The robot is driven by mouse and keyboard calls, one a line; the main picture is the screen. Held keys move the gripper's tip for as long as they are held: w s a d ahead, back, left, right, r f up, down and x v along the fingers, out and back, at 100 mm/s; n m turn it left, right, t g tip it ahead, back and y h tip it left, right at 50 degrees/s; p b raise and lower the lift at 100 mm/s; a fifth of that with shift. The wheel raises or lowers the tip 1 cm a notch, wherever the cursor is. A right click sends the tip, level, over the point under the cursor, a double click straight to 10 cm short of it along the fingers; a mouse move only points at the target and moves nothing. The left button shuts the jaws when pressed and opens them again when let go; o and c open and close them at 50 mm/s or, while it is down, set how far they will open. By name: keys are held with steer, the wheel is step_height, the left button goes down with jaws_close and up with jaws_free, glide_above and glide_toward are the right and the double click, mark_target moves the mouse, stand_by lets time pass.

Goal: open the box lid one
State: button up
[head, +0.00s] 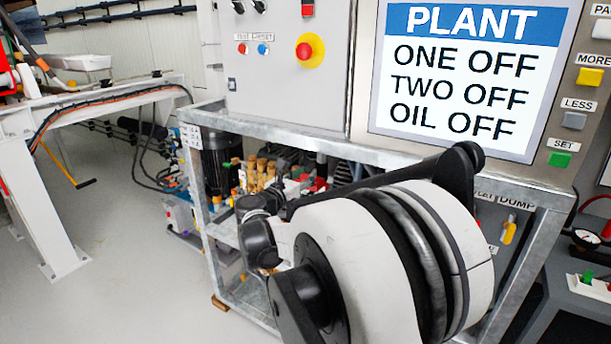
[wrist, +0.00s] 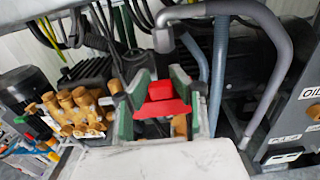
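I cannot make out a part that is clearly box lid one in either view. In the wrist view, the two green-and-grey fingers of my gripper (wrist: 158,105) stand apart with a gap between them. A red part (wrist: 161,98) shows in that gap; whether the fingers touch it I cannot tell. In the head view, my white and black arm fills the lower middle and reaches into the open front of the metal frame (head: 290,128). My fingertips cannot be made out there.
Brass pump fittings (wrist: 75,112) lie left of my fingers. A bent grey pipe (wrist: 270,35) arches at the right. In the head view, a PLANT screen (head: 462,75) and a red emergency button (head: 310,50) sit above the frame. Grey floor (head: 130,250) at the left is clear.

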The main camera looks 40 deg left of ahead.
jaws_close()
steer(key=shift+w+r+g+p, duration=0.55)
steer(key=shift+g+p, duration=0.35)
steer(key=shift+p, duration=0.2)
steer(key=shift+w+a+g+p, duration=0.1)
steer(key=shift+w+g+p, duration=0.1)
steer(key=shift+g+p, duration=0.4)
steer(key=o, duration=0.6)
jaws_free()
steer(key=shift+o, duration=0.2)
steer(key=v, duration=1.2)
steer(key=shift+a, duration=0.15)
